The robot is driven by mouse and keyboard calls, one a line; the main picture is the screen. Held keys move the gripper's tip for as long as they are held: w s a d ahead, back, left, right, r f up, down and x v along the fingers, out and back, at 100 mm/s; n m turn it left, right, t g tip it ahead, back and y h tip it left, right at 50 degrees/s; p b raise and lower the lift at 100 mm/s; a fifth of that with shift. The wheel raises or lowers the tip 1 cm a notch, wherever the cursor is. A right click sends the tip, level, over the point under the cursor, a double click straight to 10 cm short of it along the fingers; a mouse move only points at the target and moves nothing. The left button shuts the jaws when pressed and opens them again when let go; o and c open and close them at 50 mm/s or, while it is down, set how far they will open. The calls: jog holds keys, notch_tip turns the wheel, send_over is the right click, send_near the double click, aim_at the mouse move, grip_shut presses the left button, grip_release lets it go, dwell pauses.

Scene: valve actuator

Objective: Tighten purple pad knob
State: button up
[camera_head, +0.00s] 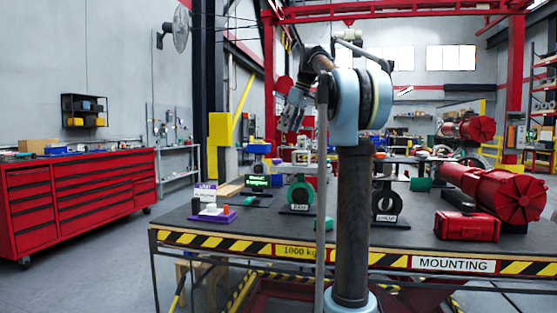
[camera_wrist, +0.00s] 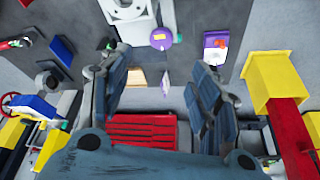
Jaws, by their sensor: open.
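A purple pad (camera_head: 208,219) lies on the dark workbench at its left, with a small white part and a red-orange part on top. In the wrist view a flat purple-and-white thing with an orange-red part (camera_wrist: 215,47) lies up and right of my fingers; I cannot tell for sure that it is the same pad. A round purple piece (camera_wrist: 161,38) shows above the gap between the fingers. I cannot tell which piece is the knob. My gripper (camera_head: 291,112) is open and empty, raised above the bench, right of the pad. Its spread fingers also show in the wrist view (camera_wrist: 160,66).
A white-and-purple sign (camera_head: 206,191) and a dark sign with green text (camera_head: 257,182) stand near the pad. Ring-shaped fittings (camera_head: 301,195) stand mid-bench. A red case (camera_head: 467,226) and a red cylindrical actuator (camera_head: 500,192) occupy the right.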

aim_at(277, 162)
jog(key=x, duration=1.4)
jog(key=shift+c, duration=0.3)
jog(key=c, duration=1)
